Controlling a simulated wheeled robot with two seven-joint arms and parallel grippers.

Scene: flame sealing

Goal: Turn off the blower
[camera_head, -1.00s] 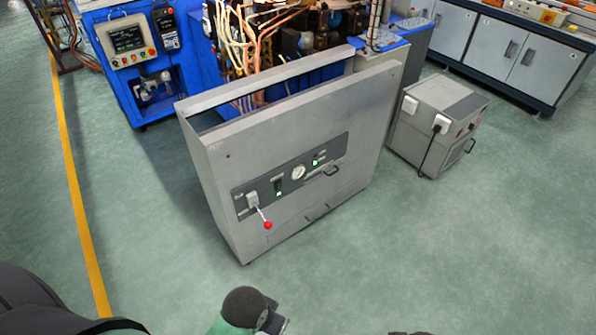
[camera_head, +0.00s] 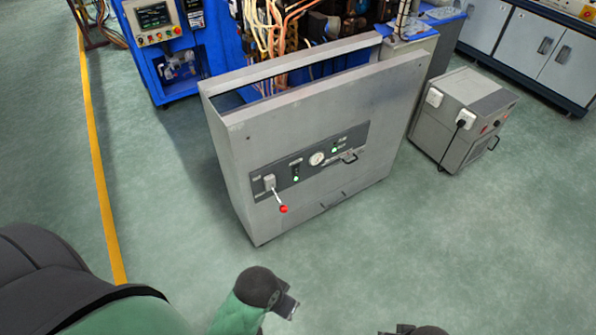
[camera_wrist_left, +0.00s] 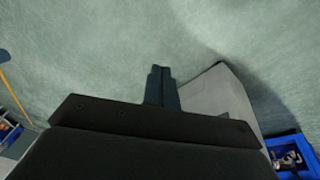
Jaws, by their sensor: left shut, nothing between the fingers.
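A grey cabinet (camera_head: 300,125) stands on the floor. The lever slants down and right. No label naming the blower is readable. My left gripper (camera_wrist_left: 161,88) shows in the left wrist view, shut and empty above the floor. In the head view my left arm (camera_head: 258,290) is low in the picture, in front of the cabinet and apart from it. The fingers of my right gripper are not visible.
A smaller grey box (camera_head: 465,115) with a plugged cable stands right of the cabinet. Blue machinery (camera_head: 170,70) and pipes stand behind. Grey cupboards (camera_head: 545,55) are at the upper right. A yellow line (camera_head: 100,180) runs along the left. Green floor in front is clear.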

